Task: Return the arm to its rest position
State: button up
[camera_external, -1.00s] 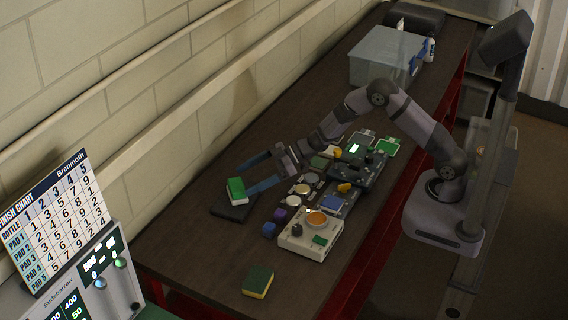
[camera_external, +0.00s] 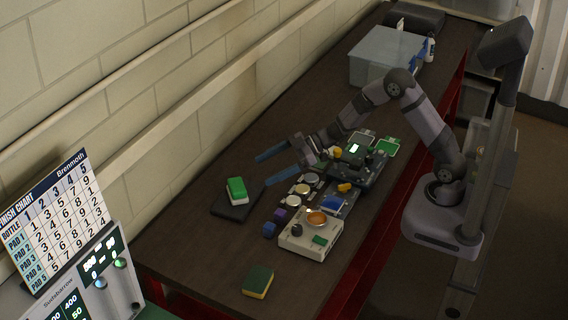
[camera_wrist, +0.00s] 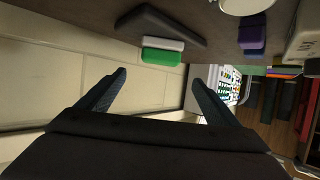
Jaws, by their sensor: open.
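My gripper (camera_external: 270,167) is open and empty above the dark workbench (camera_external: 215,160). Its two blue fingers point left, toward the wall. In the wrist view the two fingers (camera_wrist: 158,95) are spread wide with nothing between them. A green and white block (camera_external: 237,190) lies on a dark pad (camera_external: 232,208), to the lower left of my gripper and apart from it. In the wrist view the block (camera_wrist: 162,52) and the pad (camera_wrist: 160,24) show beyond the fingertips.
A white device with an orange dial (camera_external: 312,232), small discs (camera_external: 302,189) and a dark device (camera_external: 358,167) stand below and right of my gripper. A yellow-green sponge (camera_external: 257,282) lies near the front. The wall runs along the left.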

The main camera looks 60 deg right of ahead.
jog(key=s+d+r+m+h+p, duration=0.25)
jog(key=d+m+h, duration=0.2)
jog(key=d, duration=0.25)
jog(key=s+d+r+m+h+p, duration=0.1)
jog(key=s+d+r+m+h, duration=0.15)
jog(key=d+h, duration=0.35)
jog(key=s+f+g+b, duration=0.1)
jog(key=s+f+g, duration=0.2)
jog(key=s, duration=0.6)
jog(key=s+f+m+g+b, duration=0.1)
jog(key=s+f+g, duration=0.2)
jog(key=s, duration=0.6)
jog(key=s+f+m+g+y+b, duration=0.1)
jog(key=s+f+g, duration=0.2)
jog(key=s, duration=0.7)
jog(key=shift+s+f+g, duration=0.1)
jog(key=shift+g, duration=0.2)
